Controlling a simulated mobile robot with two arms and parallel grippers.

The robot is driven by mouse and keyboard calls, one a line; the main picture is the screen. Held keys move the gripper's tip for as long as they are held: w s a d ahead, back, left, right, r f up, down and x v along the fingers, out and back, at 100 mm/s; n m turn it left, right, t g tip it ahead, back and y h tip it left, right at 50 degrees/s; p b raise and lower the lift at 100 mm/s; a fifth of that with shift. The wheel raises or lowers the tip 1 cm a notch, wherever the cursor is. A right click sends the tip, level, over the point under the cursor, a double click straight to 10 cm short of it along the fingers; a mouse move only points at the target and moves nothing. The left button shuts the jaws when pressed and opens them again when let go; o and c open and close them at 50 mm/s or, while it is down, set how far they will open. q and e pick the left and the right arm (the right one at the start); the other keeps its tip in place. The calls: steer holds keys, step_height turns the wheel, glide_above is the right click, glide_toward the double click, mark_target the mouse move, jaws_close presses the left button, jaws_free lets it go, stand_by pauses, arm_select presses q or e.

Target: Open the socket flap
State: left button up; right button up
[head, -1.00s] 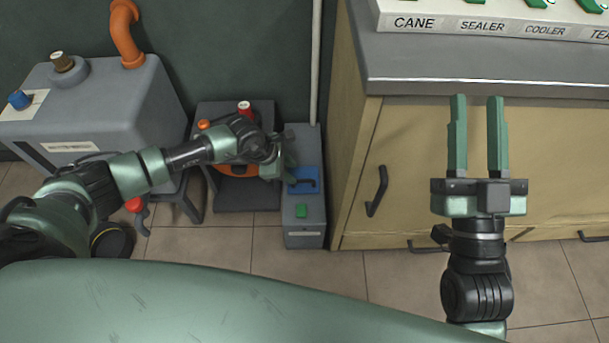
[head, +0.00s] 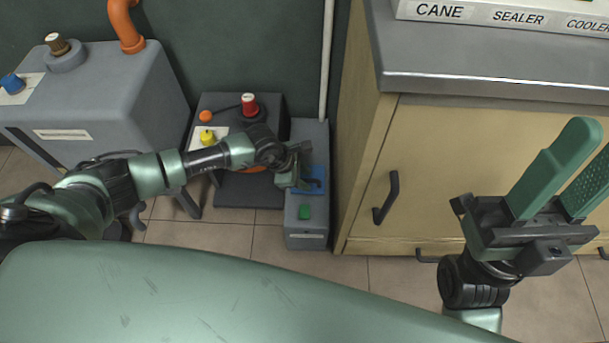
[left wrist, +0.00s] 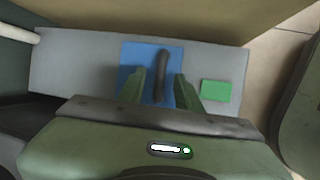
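The socket flap (head: 316,186) is a blue square panel on top of a low grey box (head: 307,226). In the left wrist view the flap (left wrist: 134,58) carries a dark bar handle (left wrist: 161,70) and looks closed. My left gripper (head: 300,178) is over the flap and partly covers it. In the left wrist view its two fingers (left wrist: 159,80) stand apart on either side of the handle; I cannot tell whether they touch it. My right gripper (head: 588,152) is open and empty in front of the cabinet.
A beige cabinet (head: 460,180) stands close on the right, and a dark machine with a red knob (head: 249,105) and a yellow knob (head: 207,137) on the left. A pipe (head: 326,60) rises behind the box.

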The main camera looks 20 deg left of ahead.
arm_select(q)
jaws_close()
stand_by(1.4)
